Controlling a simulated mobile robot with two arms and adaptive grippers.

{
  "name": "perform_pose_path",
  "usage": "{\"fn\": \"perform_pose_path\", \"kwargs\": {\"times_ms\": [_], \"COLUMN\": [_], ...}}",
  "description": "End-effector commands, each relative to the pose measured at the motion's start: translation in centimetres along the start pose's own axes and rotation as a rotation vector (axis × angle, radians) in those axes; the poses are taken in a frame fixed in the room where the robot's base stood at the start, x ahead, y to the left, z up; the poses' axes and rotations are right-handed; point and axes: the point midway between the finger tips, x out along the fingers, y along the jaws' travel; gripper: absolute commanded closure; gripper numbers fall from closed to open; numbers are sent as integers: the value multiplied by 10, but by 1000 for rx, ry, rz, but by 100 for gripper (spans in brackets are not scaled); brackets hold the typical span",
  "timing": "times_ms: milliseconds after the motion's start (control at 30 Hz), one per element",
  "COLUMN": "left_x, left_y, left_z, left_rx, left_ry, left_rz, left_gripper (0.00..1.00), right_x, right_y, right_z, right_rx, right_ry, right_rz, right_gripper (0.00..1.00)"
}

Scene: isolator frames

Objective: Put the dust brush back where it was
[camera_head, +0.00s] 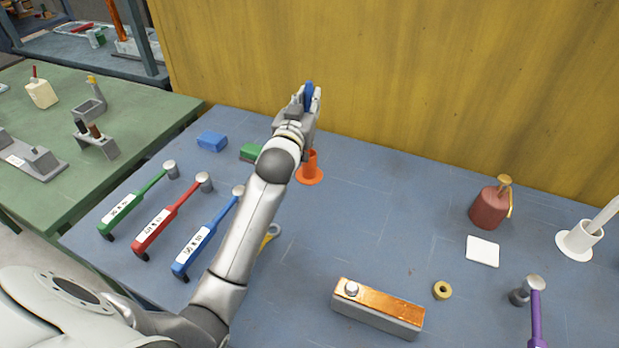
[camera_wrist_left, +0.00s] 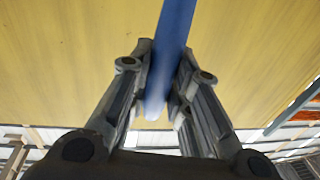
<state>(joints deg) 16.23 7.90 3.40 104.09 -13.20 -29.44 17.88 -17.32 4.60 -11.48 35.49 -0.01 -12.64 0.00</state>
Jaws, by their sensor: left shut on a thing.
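My left gripper (camera_head: 307,104) is shut on a slim blue handle (camera_head: 310,89), which appears to be the dust brush. The handle stands roughly upright between the fingers and also shows in the left wrist view (camera_wrist_left: 172,45). Its lower part and any bristles are hidden by the gripper in the head view. An orange holder (camera_head: 312,177) with a round flanged base stands on the blue table, just below the gripper in the picture. My arm partly covers it. I cannot tell whether the brush touches the holder. My right gripper is out of view.
Green, red and blue hammer-like tools (camera_head: 194,243) lie left of my arm on the blue table (camera_head: 400,225). A blue block (camera_head: 212,141) and a green block (camera_head: 251,153) lie behind. A red-brown can (camera_head: 489,208) and white holder (camera_head: 578,242) stand right. A yellow wall (camera_head: 400,80) rises behind.

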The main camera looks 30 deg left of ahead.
Motion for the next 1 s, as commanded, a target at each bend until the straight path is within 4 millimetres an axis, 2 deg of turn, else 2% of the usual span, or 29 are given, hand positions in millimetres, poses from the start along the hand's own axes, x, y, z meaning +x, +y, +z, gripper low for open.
{"fn": "perform_pose_path", "kwargs": {"times_ms": [100,333,567,700,833,1000], "left_x": [-1,-3,-5,-5,-6,-6], "left_y": [0,1,1,1,1,1], "left_z": [7,47,71,92,101,101], "left_rx": [3,-4,-3,-3,-2,-1], "left_ry": [8,8,11,10,12,13], "left_rz": [8,11,11,10,11,11], "left_gripper": [100,100,100,100,100,100], "right_x": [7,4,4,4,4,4], "right_y": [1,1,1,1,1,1], "right_z": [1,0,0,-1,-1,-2], "right_rx": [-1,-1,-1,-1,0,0], "right_ry": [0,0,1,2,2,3], "right_rz": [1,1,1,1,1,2], "right_gripper": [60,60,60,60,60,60]}}
